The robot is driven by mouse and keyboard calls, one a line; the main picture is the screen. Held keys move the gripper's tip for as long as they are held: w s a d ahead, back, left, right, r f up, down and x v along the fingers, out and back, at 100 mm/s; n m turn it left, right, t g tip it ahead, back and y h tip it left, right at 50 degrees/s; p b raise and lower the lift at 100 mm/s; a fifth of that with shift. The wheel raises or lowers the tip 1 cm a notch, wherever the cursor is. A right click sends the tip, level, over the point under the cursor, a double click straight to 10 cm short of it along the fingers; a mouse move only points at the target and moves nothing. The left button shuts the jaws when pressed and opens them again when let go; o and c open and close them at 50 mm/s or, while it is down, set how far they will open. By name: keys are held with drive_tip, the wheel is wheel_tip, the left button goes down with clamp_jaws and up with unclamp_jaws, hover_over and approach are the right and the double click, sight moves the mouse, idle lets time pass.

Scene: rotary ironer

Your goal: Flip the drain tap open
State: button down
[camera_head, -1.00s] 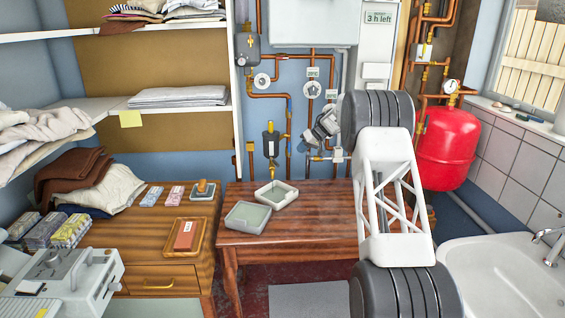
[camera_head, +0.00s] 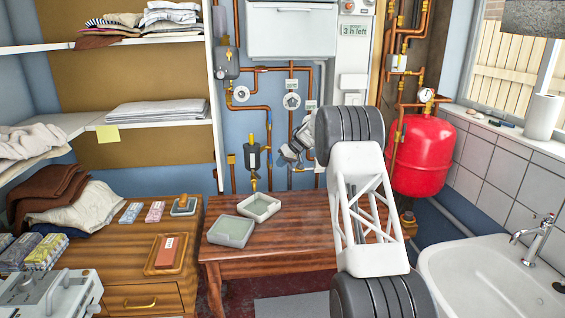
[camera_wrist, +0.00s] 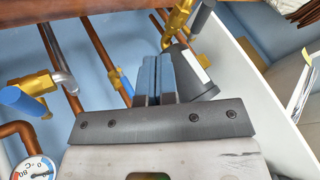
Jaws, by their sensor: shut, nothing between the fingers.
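My gripper (camera_head: 284,157) is in front of the pipes on the blue wall, right of a dark filter-like body (camera_head: 253,158) with brass ends. In the wrist view its blue-grey fingers (camera_wrist: 155,78) are shut together and empty. Just beyond the tips is a brass fitting (camera_wrist: 178,22) with a dark grey lever-like piece, and a dark cylinder with a white band (camera_wrist: 192,68) lies behind the fingers. A brass valve (camera_wrist: 38,84) with a blue handle is at left. I cannot tell surely which fitting is the drain tap, or whether the fingers touch anything.
A wooden table (camera_head: 285,250) with two shallow trays (camera_head: 232,231) stands below the pipes. A red tank (camera_head: 418,155) and a white sink (camera_head: 490,280) are at right. Copper pipes and gauges (camera_head: 291,101) crowd the wall around the gripper.

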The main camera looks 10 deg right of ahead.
sight(256, 174)
drive_tip(key=a+f, duration=0.4)
drive_tip(key=a, duration=0.4)
drive_tip(key=shift+f, duration=0.35)
drive_tip(key=shift+s+a+m, duration=0.1)
drive_tip(key=shift+a+m, duration=0.05)
drive_tip(key=shift+m, duration=0.25)
drive_tip(key=shift+s+a+m+t+h, duration=0.4)
drive_tip(key=shift+s+a+m+t, duration=0.2)
drive_tip(key=shift+a+m+t, duration=0.4)
drive_tip(key=shift+d, duration=0.2)
drive_tip(key=shift+w+d, duration=0.1)
drive_tip(key=shift+w, duration=0.05)
